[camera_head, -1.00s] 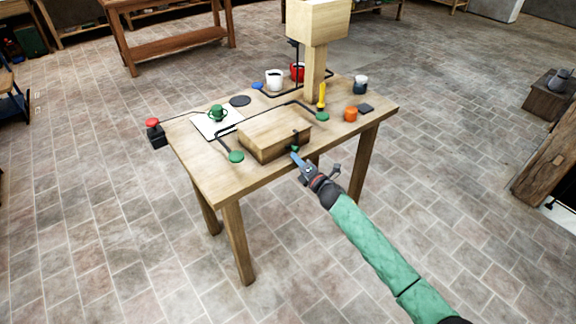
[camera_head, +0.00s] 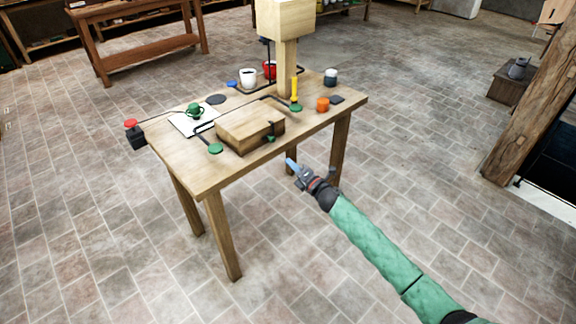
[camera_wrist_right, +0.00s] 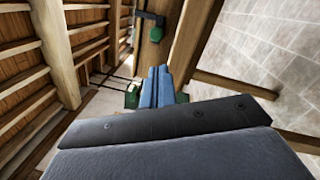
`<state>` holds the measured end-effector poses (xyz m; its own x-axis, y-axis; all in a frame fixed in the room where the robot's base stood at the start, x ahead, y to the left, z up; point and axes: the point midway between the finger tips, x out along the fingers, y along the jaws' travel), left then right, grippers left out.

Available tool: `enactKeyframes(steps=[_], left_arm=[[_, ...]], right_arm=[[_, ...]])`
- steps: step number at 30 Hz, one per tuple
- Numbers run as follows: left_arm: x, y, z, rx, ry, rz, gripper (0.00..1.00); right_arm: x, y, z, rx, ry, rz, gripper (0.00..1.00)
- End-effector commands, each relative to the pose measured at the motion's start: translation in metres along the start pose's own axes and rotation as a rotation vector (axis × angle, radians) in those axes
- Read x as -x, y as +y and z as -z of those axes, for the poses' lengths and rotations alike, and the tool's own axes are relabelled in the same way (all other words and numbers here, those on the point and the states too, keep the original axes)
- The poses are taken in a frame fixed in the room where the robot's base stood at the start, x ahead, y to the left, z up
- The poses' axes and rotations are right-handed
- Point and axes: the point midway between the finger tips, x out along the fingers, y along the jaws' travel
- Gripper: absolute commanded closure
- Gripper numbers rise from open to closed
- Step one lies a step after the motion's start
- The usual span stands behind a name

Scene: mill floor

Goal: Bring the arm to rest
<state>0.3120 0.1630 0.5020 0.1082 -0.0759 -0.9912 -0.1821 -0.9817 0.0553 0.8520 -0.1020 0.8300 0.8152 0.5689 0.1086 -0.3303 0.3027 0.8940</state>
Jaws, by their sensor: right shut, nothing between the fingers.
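My right gripper (camera_head: 292,166) is shut and empty, with its blue fingertips together. In the head view it hangs in the air off the front right edge of the wooden table (camera_head: 205,180), apart from it. The green-sleeved forearm behind it is mine and comes in from the lower right. In the right wrist view the shut blue fingers (camera_wrist_right: 157,87) point toward the table's edge, with a small green part (camera_wrist_right: 132,97) beyond them. My left gripper is not in view.
A wooden post (camera_head: 510,130) stands at right.

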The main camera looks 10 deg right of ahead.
Motion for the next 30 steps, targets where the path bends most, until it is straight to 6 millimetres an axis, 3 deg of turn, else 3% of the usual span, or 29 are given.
enactKeyframes(steps=[6, 19, 30], left_arm=[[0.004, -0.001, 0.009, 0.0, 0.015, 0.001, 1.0], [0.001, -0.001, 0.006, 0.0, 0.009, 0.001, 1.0], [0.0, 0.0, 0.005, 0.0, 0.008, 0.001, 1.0]], right_arm=[[0.001, 0.0, 0.0, 0.0, 0.0, 0.0, 1.0], [0.0, -0.001, -0.001, -0.041, -0.001, 0.002, 1.0], [0.01, -0.043, -0.04, -0.468, -0.276, 0.232, 1.0]])
